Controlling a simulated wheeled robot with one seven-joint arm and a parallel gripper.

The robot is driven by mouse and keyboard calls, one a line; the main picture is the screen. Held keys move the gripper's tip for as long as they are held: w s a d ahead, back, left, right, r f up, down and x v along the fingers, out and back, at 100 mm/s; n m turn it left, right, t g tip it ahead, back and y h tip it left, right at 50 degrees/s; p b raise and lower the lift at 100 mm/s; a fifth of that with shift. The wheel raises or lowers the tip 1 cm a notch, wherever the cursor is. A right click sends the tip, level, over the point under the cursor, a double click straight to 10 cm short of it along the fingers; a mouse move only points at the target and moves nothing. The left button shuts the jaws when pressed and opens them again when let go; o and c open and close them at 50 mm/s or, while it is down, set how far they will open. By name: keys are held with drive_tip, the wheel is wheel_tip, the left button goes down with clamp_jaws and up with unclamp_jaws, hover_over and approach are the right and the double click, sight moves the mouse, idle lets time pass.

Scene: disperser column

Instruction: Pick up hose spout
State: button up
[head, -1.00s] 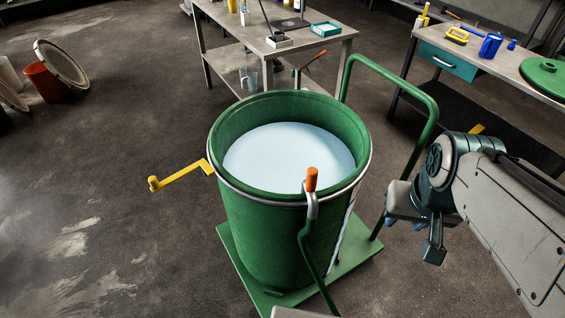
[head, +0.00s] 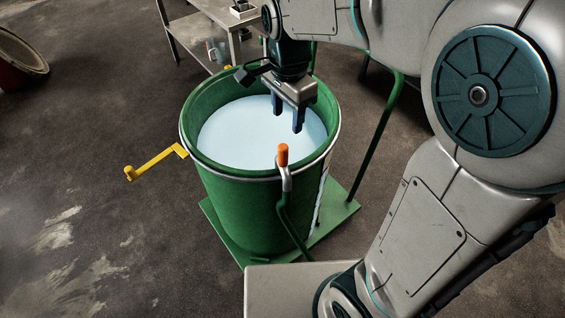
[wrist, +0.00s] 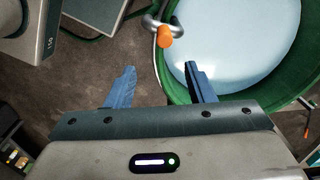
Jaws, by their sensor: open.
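An orange tip (head: 283,154) on a grey curved piece and a green tube stands at the near rim of the green drum (head: 245,210). It may be the hose spout; I cannot tell for sure. In the wrist view the orange tip (wrist: 165,38) lies ahead of my fingers, roughly between them. My gripper (head: 288,122) is open and empty, pointing down. In the head view it appears over the pale liquid (head: 230,135), beyond the orange tip. In the wrist view, my gripper (wrist: 160,68) has its left finger against the floor and its right over the drum's edge.
The drum stands on a green base plate (head: 345,215) with a green push bar (head: 375,145). A yellow crank (head: 155,163) sticks out at its left. A grey bench (head: 205,35) stands behind.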

sight(283, 146)
drive_tip(key=shift+m, duration=0.3)
drive_tip(key=f, duration=1.3)
drive_tip(key=shift+w+a+f, duration=0.25)
drive_tip(key=shift+a+f, duration=0.1)
drive_tip(key=shift+c, duration=0.3)
clamp_jaws()
drive_tip(key=shift+w+r, duration=0.1)
idle(0.3)
